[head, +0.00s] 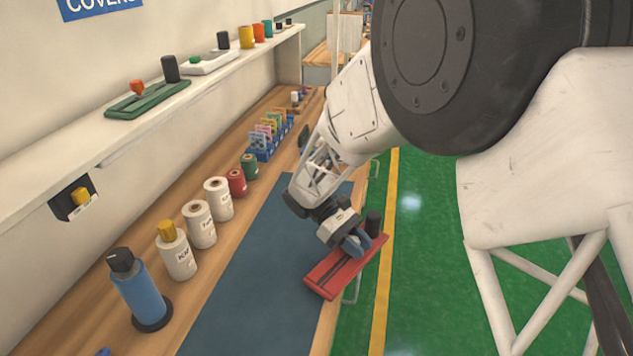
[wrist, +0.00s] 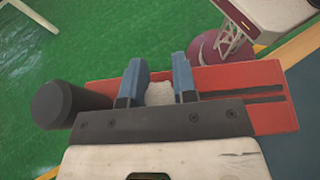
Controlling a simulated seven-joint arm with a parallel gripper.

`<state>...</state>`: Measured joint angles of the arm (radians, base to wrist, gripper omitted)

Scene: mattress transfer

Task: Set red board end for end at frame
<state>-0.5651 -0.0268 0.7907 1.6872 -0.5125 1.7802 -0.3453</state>
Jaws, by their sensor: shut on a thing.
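The red board (head: 328,279) is in my gripper (head: 358,243) at the bench's right edge, partly over the blue mat and partly over the green floor. It has dark slots at its near end and a black post (head: 373,224) at its far end. In the wrist view, the two blue fingers of my gripper (wrist: 155,82) are shut on a pale knob (wrist: 160,94) on the red board (wrist: 262,97). The black post (wrist: 66,104) is at the left there, the slots at the right. I cannot tell whether the board touches the bench.
A blue mat (head: 245,285) lies bare on the wooden bench. A blue bottle (head: 137,290) and several white, red and green spools (head: 200,225) line its wall side. A shelf above holds a green slotted board (head: 148,100) with a black post. Green floor (head: 425,270) lies right.

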